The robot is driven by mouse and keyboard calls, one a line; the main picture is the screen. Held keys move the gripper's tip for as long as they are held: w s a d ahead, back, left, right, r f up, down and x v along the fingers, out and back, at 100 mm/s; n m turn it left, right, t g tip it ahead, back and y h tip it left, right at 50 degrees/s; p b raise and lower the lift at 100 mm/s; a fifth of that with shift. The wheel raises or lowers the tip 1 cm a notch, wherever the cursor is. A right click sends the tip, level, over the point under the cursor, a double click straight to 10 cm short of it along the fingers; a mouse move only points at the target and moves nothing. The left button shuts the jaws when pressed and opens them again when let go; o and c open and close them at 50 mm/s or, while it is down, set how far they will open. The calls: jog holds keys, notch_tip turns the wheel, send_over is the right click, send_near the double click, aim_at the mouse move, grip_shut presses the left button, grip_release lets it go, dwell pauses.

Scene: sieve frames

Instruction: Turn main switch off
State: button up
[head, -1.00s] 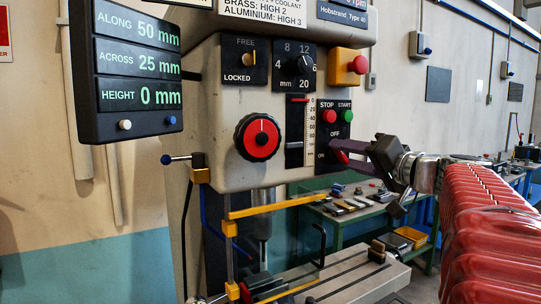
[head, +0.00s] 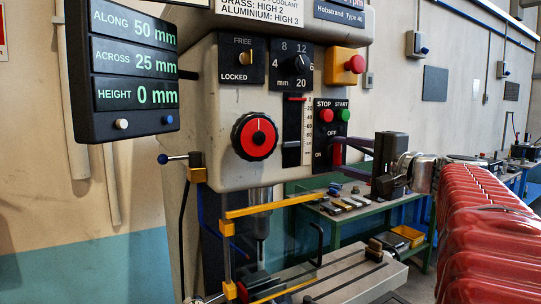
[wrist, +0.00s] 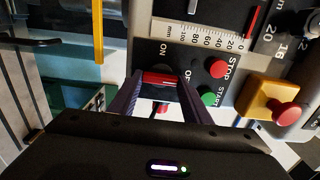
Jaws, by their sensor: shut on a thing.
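The main switch is a red handle (head: 337,155) low on the panel's right side, between the OFF and ON labels. My gripper (head: 346,154) reaches it from the right in the head view, its fingers above and below the handle. In the wrist view the red handle (wrist: 160,80) lies between the two dark fingers of my gripper (wrist: 160,92), which is shut on it. The fingers partly hide the handle, and I cannot tell exactly which label it points to.
Just above the switch are the red STOP button (head: 327,115) and the green START button (head: 343,115). A red emergency button (head: 355,64) sits on a yellow box higher up. A red-and-black knob (head: 254,136) is to the left. The machine table (head: 340,280) lies below.

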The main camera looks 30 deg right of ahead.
jog(key=shift+d+f, duration=0.1)
jog(key=shift+d, duration=0.1)
jog(key=o, duration=0.8)
jog(key=shift+o, duration=1.2)
jog(key=shift+a, duration=0.1)
jog(key=s, duration=1.3)
jog(key=shift+s+d, duration=0.2)
jog(key=shift+s, duration=0.2)
jog(key=shift+w, duration=0.1)
